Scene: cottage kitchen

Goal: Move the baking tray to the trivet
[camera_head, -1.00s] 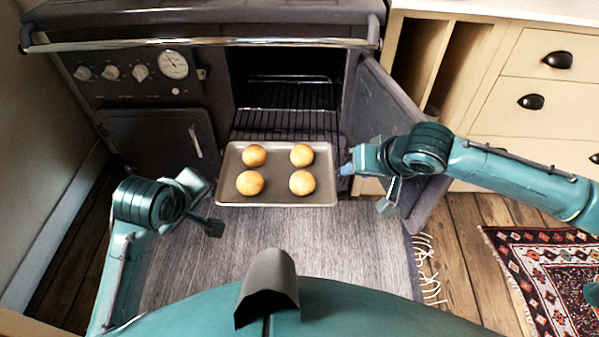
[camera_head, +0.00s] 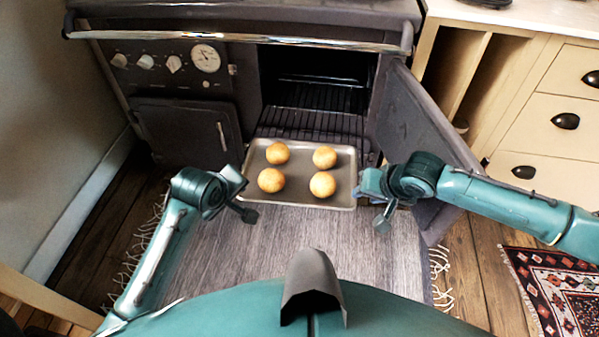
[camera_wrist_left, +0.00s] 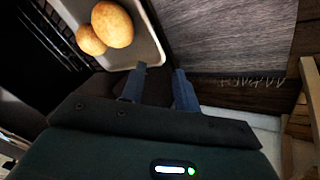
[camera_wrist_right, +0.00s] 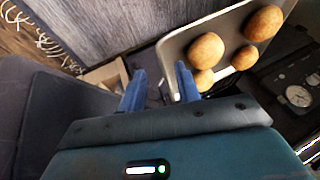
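The grey baking tray (camera_head: 297,186) holds several round golden rolls and sits level in front of the open oven, at its lower rack. My left gripper (camera_head: 243,196) is at the tray's left side; its fingers are apart in the left wrist view (camera_wrist_left: 159,86), with the tray corner (camera_wrist_left: 152,52) just ahead of one finger. My right gripper (camera_head: 370,204) is at the tray's right side; its fingers are apart in the right wrist view (camera_wrist_right: 160,86), the tray's edge (camera_wrist_right: 170,45) close to one fingertip. I cannot tell whether either touches the tray. No trivet can be made out.
The oven door (camera_head: 425,135) stands open to the right, beside my right arm. A pale counter (camera_head: 540,14) over drawers is at upper right, with a dark object (camera_head: 487,3) cut off at its edge. A grey rug (camera_head: 230,255) covers the floor ahead.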

